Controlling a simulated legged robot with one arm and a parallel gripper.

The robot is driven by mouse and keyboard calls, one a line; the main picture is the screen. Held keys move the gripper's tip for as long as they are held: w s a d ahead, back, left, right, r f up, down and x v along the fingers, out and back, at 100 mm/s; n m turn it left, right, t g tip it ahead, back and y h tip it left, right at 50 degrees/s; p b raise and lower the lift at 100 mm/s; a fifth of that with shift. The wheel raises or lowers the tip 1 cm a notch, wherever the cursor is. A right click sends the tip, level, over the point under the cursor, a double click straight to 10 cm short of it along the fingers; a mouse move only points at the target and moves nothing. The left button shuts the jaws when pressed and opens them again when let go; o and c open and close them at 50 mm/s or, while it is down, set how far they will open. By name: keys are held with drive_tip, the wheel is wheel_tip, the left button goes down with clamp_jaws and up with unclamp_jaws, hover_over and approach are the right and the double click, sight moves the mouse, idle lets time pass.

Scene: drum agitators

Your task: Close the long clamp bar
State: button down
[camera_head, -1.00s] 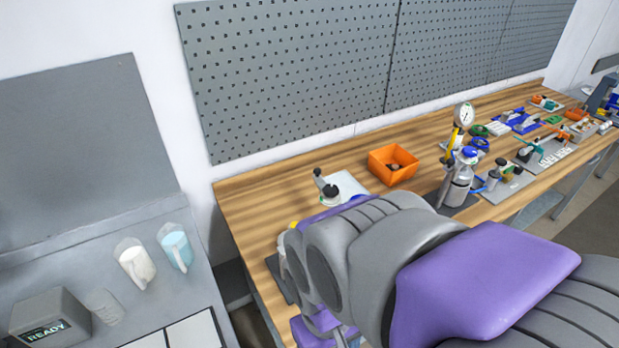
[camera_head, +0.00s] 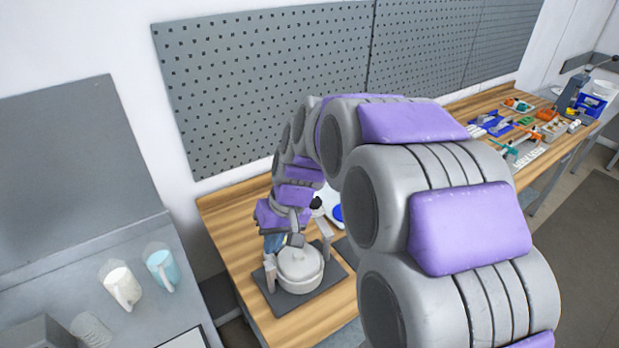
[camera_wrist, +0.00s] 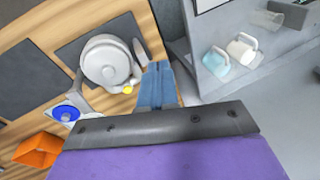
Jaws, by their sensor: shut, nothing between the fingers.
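A white round pot-like vessel with a lid (camera_head: 300,266) stands on a dark square plate (camera_head: 313,299) near the front left of the bench. Pale upright pieces stand at its left (camera_head: 268,273) and right (camera_head: 326,241); I cannot tell which is the long clamp bar. My gripper (camera_wrist: 158,68) has blue fingers, shut and empty, beside that bar; contact is unclear. In the head view it (camera_head: 273,244) is behind the vessel, partly hidden.
An orange bin (camera_wrist: 37,150) and a blue-topped item (camera_wrist: 65,113) are to the left in the wrist view. A side counter with a white jug (camera_head: 122,287) and a light-blue jug (camera_head: 162,270) adjoins the bench. A pegboard (camera_head: 265,80) stands behind. My arm hides the bench's middle.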

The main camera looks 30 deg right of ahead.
drive_tip(key=w+d+f+m+t+p, duration=0.1)
drive_tip(key=w+d+m+t, duration=0.15)
drive_tip(key=w+d, duration=0.95)
drive_tip(key=w+d+f+m+t+h+p, duration=0.1)
drive_tip(key=w+d+f+t, duration=0.15)
drive_tip(key=d, duration=0.75)
drive_tip(key=w+d+f+m+t, duration=0.15)
drive_tip(key=w+d, duration=0.25)
drive_tip(key=d, duration=0.5)
drive_tip(key=w+a+f, duration=0.5)
drive_tip(key=w+f, duration=0.2)
drive_tip(key=f, duration=0.1)
drive_tip(key=shift+w+a+n+g, duration=0.15)
drive_tip(key=shift+w+n+g, duration=0.2)
drive_tip(key=shift+n, duration=0.05)
drive_tip(key=shift+f, duration=0.15)
